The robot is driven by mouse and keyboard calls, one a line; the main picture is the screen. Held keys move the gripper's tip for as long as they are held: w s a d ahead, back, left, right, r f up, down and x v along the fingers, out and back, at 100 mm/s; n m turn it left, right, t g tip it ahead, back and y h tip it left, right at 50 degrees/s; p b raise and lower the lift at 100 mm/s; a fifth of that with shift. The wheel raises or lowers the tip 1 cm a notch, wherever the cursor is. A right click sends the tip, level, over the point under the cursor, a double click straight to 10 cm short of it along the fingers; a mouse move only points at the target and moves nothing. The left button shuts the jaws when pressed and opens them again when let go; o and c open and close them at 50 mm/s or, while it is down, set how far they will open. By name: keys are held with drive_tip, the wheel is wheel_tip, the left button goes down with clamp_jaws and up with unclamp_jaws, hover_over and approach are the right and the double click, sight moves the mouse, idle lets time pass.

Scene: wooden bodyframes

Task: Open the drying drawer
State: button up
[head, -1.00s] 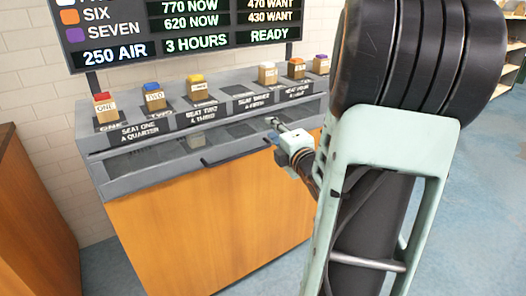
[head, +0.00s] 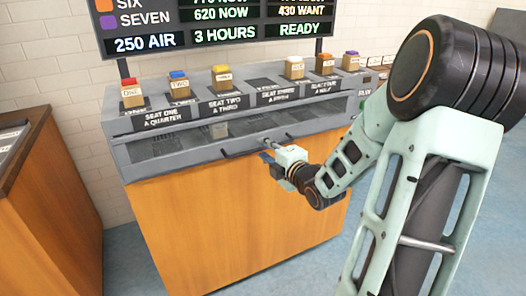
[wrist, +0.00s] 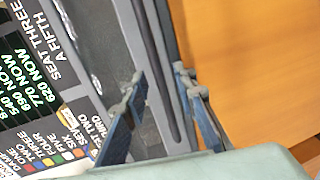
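The drying drawer (head: 180,164) is the grey band along the top of the orange wooden cabinet, and its front looks shut. Its dark bar handle (head: 240,152) runs along the front. My gripper (head: 267,147) is at the right end of the handle in the head view. In the wrist view my gripper (wrist: 165,100) is open, its two blue-grey fingers apart. The dark handle bar (wrist: 155,60) runs up the picture between the fingers, with a gap to the finger on the right. I cannot tell whether either finger touches it.
Wooden blocks with coloured tops (head: 222,105) stand in a row on the sloping labelled panel above the drawer. A dark sign board (head: 215,30) rises behind it. Another wooden cabinet (head: 50,200) stands at the left. Blue floor (head: 120,270) shows around the cabinet.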

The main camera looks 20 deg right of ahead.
drive_tip(key=shift+x, duration=0.95)
drive_tip(key=shift+c, duration=0.4)
clamp_jaws()
